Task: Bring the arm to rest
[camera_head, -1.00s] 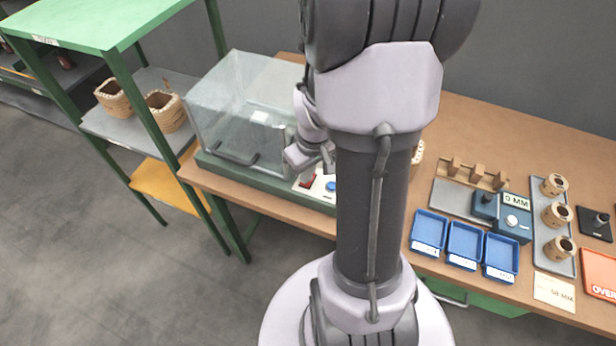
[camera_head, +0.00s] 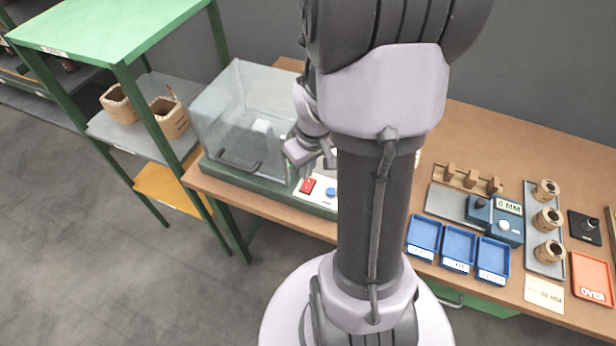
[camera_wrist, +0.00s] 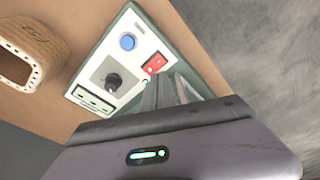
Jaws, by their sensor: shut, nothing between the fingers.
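My arm stands in the middle of the head view and hides part of the bench. My gripper (camera_head: 328,158) is shut and empty, above the front of the glass-covered tester (camera_head: 240,125). In the wrist view my gripper's fingers (camera_wrist: 165,92) show beside the tester's control panel (camera_wrist: 120,65). The panel has a blue button (camera_wrist: 127,41), a red switch (camera_wrist: 154,63) and a black knob (camera_wrist: 113,81). The fingers' exact height over the panel cannot be told.
A wooden bench (camera_head: 470,120) carries blue trays (camera_head: 459,248), a blue gauge (camera_head: 495,218), several coils on a grey tray (camera_head: 547,222) and an orange tray (camera_head: 591,278). A green shelf (camera_head: 110,28) with coils stands left. A coil (camera_wrist: 30,55) lies near the panel.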

